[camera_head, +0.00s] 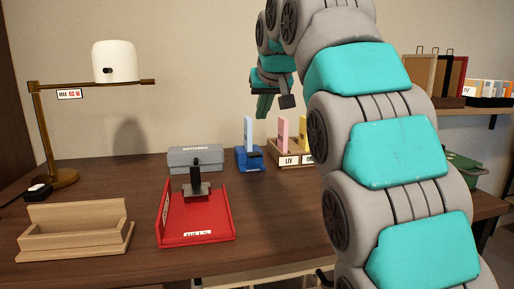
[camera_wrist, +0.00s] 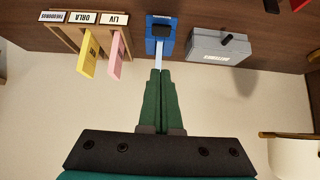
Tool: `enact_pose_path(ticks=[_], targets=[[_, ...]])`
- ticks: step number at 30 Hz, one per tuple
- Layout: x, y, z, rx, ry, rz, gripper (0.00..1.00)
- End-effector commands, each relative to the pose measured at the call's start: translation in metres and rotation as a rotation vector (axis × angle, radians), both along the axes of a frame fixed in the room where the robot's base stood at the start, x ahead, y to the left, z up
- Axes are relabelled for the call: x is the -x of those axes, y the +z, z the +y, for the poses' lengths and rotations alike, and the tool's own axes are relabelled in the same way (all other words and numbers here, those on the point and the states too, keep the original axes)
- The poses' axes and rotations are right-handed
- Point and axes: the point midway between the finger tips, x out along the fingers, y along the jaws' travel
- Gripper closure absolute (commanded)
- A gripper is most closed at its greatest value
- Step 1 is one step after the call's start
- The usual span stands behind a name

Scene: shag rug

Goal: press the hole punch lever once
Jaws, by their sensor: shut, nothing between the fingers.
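A blue device (camera_head: 249,165), which looks like the hole punch, stands at the back of the desk with a pale blue card upright at it. In the wrist view the blue device (camera_wrist: 152,45) shows a dark lever-like part (camera_wrist: 161,31) and the card's edge toward my fingers. My gripper (camera_head: 263,110) is shut and empty, raised above and behind the device in the head view. In the wrist view my gripper (camera_wrist: 160,71) has its green fingers together, pointing toward the device. I cannot tell whether they touch the card.
A grey battery box (camera_head: 195,158) stands left of the device. A wooden card holder (camera_head: 290,158) with pink and yellow cards is close on its right. A red tray (camera_head: 200,225), wooden stand (camera_head: 75,240) and lamp (camera_head: 115,62) are left. Bare desk (camera_head: 275,220) lies in front.

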Motion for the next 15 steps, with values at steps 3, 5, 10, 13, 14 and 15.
enact_pose_path(ticks=[3, 5, 10, 13, 14, 15], targets=[[-0.0009, 0.0028, 0.0025, -0.002, 0.005, -0.009, 1.00], [-0.0009, 0.0031, 0.0026, -0.002, 0.005, -0.010, 1.00], [-0.0010, 0.0026, 0.0025, -0.001, 0.004, -0.008, 1.00], [-0.0016, 0.0015, 0.0025, -0.001, 0.004, -0.007, 1.00], [-0.0024, 0.0006, 0.0027, -0.001, 0.004, -0.007, 1.00], [-0.0039, -0.0014, 0.0031, -0.001, 0.004, -0.006, 1.00]])
